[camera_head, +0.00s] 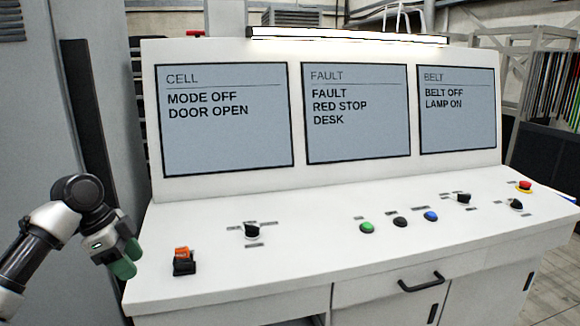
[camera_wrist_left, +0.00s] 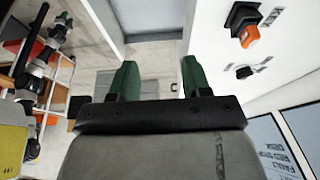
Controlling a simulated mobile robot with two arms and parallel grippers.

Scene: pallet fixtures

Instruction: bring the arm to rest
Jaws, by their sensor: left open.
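My left gripper (camera_head: 124,262) is at the left of the head view, beside the left edge of the white control desk (camera_head: 225,287). Its green fingertips point down and hold nothing. In the left wrist view the two green fingers (camera_wrist_left: 157,80) stand apart with a clear gap between them. The arm comes in from the lower left.
The desk carries an orange-and-black switch (camera_head: 184,261), a black knob (camera_head: 251,230), several push buttons and a red stop button (camera_head: 524,186). Three screens (camera_head: 228,118) stand behind. A grey cabinet (camera_head: 30,120) rises at the left, close behind my arm.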

